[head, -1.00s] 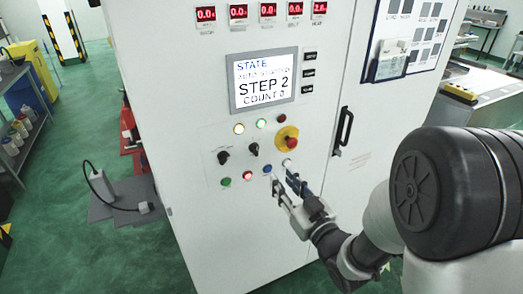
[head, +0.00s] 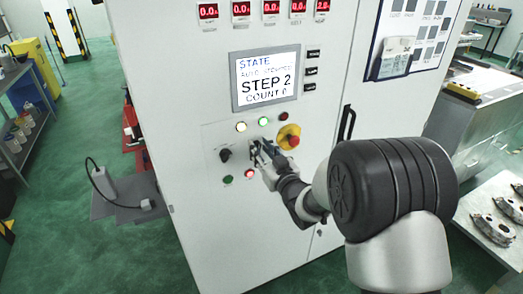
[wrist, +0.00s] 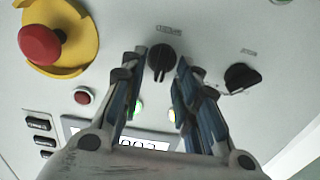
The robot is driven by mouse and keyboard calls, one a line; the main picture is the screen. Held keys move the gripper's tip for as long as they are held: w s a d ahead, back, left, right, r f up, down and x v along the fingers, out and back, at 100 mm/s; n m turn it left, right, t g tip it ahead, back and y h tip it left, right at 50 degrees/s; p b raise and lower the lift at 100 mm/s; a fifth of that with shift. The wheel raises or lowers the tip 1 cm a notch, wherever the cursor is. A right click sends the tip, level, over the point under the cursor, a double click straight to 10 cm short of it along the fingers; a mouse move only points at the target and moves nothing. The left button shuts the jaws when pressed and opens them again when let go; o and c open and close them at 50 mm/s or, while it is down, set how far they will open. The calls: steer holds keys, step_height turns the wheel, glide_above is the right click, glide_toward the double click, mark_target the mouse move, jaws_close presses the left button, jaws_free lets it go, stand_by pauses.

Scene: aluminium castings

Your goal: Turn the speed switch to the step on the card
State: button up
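Two black rotary switches sit on the white cabinet's panel. The one near the emergency stop (wrist: 161,57) shows in the wrist view between my fingertips; my gripper hides most of it in the head view. The other switch (head: 225,155) is clear of my gripper, and also shows in the wrist view (wrist: 241,78). Their labels are too blurred to read. My gripper (head: 258,150) is open, with one finger on each side of the first switch (wrist: 162,60); contact cannot be told. The screen (head: 265,79) reads STEP 2, COUNT 0. A white card (head: 396,57) hangs on the board at right, unreadable.
A red emergency stop on a yellow base (head: 289,137) is close right of my gripper. Lit buttons (head: 241,127) and a red button (head: 248,174) surround the switches. A black door handle (head: 346,125) stands further right. The floor left of the cabinet has a grey pedal (head: 140,208).

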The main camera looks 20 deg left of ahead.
jaws_close()
stand_by(0.3)
steer(key=shift+m+b, duration=0.3)
steer(key=m+b, duration=0.1)
steer(key=m, duration=0.2)
steer(key=shift+w+d+m+b, duration=0.1)
steer(key=shift+d+m+b, duration=0.05)
steer(key=shift+m+b, duration=0.25)
steer(key=shift+w+d+f+m+b, duration=0.1)
steer(key=shift+m+b, duration=0.15)
steer(key=shift+m, duration=0.85)
steer(key=shift+w+f+m+b, duration=0.1)
steer(key=shift+m+b, duration=0.1)
steer(key=shift+m, duration=0.9)
